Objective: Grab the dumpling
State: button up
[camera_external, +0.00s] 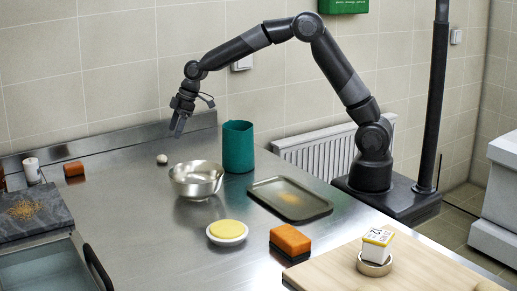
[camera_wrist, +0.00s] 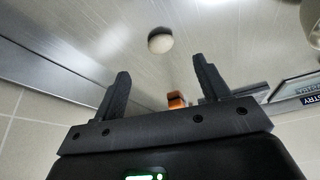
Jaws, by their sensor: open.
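The dumpling (camera_external: 162,159) is a small whitish round lump on the steel counter, left of the metal bowl and near the back wall. The gripper is apart from the dumpling.
A metal bowl (camera_external: 196,180) and a teal container (camera_external: 238,147) stand close to the right. A dark tray (camera_external: 318,211), a yellow-topped white dish (camera_external: 227,231) and an orange block (camera_external: 290,240) lie nearer the front. The counter left of the bowl is mostly clear.

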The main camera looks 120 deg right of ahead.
aim_at(162, 159)
jog(key=x, duration=0.5)
jog(key=shift+w+x, duration=0.2)
jog(key=shift+x, duration=1.1)
jog(key=shift+w+x, duration=0.2)
jog(key=shift+x, duration=1.15)
jog(key=shift+d+r, duration=0.15)
jog(key=shift+r, duration=0.1)
jog(key=shift+c, duration=0.2)
jog(key=c, duration=1)
